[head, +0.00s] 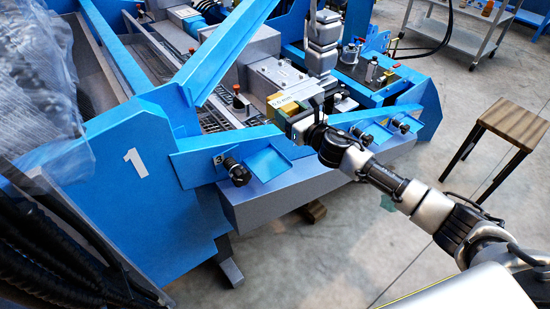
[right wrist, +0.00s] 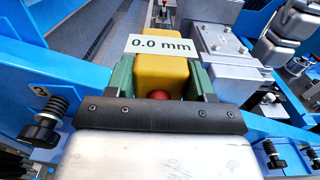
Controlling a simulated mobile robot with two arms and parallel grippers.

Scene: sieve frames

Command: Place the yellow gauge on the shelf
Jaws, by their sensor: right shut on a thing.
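The yellow gauge (head: 284,106) is in the jaws of my right gripper (head: 291,113), held above the blue machine frame. In the right wrist view the gauge (right wrist: 165,72) is a yellow block with a white "0.0 mm" label and a red round part facing the wrist. The green fingers of my right gripper (right wrist: 160,80) press on its two sides. A small flat blue plate (head: 268,163) sticks out on the frame's front beam, below and left of the gripper; I cannot tell whether it is the shelf. My left gripper is not in view.
The blue frame end marked "1" (head: 137,162) stands at the left. Black knobs (head: 236,171) stick out of the front beam. A grey metal block (head: 283,75) lies behind the gauge. A wooden-topped stool (head: 515,122) and a cart (head: 462,30) stand on the right; the floor between is open.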

